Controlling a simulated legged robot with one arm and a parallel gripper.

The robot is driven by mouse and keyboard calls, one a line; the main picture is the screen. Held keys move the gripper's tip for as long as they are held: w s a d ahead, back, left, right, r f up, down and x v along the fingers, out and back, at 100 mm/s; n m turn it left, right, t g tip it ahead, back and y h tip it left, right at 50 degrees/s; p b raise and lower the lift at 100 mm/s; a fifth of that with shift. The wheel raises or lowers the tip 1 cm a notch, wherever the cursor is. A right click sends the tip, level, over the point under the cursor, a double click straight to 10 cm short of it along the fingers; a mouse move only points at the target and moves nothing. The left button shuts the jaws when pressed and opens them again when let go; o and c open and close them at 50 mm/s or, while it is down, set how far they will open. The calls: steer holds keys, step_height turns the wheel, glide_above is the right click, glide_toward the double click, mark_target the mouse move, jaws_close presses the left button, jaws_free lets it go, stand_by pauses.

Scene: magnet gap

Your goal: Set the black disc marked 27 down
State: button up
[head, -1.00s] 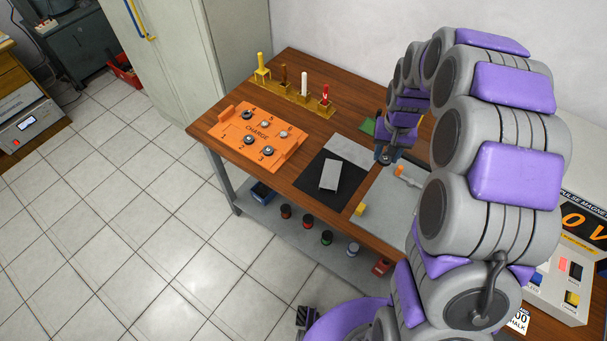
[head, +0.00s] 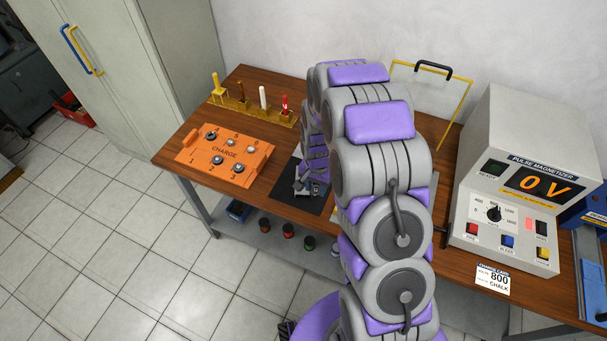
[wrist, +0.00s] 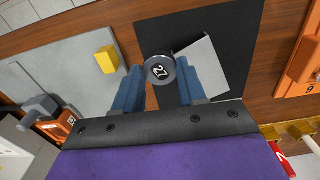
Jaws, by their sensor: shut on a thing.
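I cannot tell whether the disc touches the mat. In the head view my gripper (head: 306,186) is over the black mat (head: 311,205); my arm hides part of the mat, and the disc is not clearly visible.
An orange CHARGE tray (head: 228,152) with several discs stands left of the mat. Behind it is a yellow rack (head: 252,112) of upright sticks. A yellow block (wrist: 107,59) lies on a grey sheet (wrist: 70,85).

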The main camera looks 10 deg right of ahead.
steer(key=w, duration=0.5)
steer(key=w+a+f+b, duration=0.1)
steer(key=w, duration=0.2)
steer(key=shift+w, duration=0.25)
steer(key=shift+w+a, duration=0.1)
steer(key=shift+a, duration=0.1)
steer(key=shift+a+f, duration=0.2)
steer(key=shift+f, duration=0.05)
steer(key=f, duration=0.2)
steer(key=b, duration=0.1)
steer(key=shift+a+f, duration=0.25)
steer(key=shift+f, duration=0.15)
steer(key=shift+d, duration=0.25)
steer(key=o, duration=0.8)
steer(key=shift+d, duration=0.15)
steer(key=shift+o, duration=0.9)
steer(key=shift+a, duration=0.25)
